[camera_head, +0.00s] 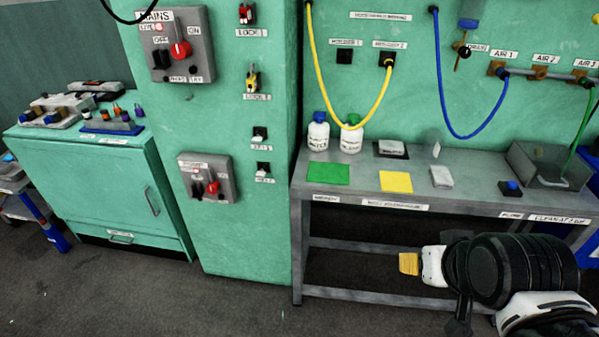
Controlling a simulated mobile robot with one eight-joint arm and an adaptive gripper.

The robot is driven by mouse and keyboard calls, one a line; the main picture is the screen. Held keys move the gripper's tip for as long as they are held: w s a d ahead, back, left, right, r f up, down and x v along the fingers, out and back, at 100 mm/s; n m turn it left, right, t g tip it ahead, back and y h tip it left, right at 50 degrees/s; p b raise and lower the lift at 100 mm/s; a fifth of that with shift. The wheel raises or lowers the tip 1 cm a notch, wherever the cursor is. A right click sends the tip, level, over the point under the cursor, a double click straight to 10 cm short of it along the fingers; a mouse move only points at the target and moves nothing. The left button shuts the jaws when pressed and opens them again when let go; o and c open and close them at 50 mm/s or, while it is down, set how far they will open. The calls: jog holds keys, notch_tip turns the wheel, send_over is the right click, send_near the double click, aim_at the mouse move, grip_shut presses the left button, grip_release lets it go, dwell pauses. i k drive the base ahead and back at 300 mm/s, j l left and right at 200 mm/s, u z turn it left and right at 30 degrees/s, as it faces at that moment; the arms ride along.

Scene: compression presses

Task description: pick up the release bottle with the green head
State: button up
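The release bottle with the green head (351,136) is a white bottle standing upright at the back left of the grey workbench (470,200). A yellow hose crosses in front of its upper part. A similar white bottle with a blue cap (318,134) stands just to its left. My gripper (420,264) is at the lower right, in front of the bench and well apart from the bottles. A yellow-tan piece shows at its white end. I cannot tell whether this is part of the gripper or something held, nor whether the fingers are open.
A green mat (328,173) and a yellow mat (396,182) lie in front of the bottles. A white block (441,177), a blue-topped item (511,188) and a metal tray (548,165) are farther right. Yellow (328,92) and blue (444,105) hoses hang from the green panel.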

aim_at(351, 141)
jog(key=k+l+u, duration=0.2)
jog(key=u, duration=0.15)
jog(key=j, duration=0.25)
jog(key=i+j, duration=0.6)
jog(key=i, duration=0.2)
jog(key=i+j, duration=0.6)
jog(key=i, duration=0.15)
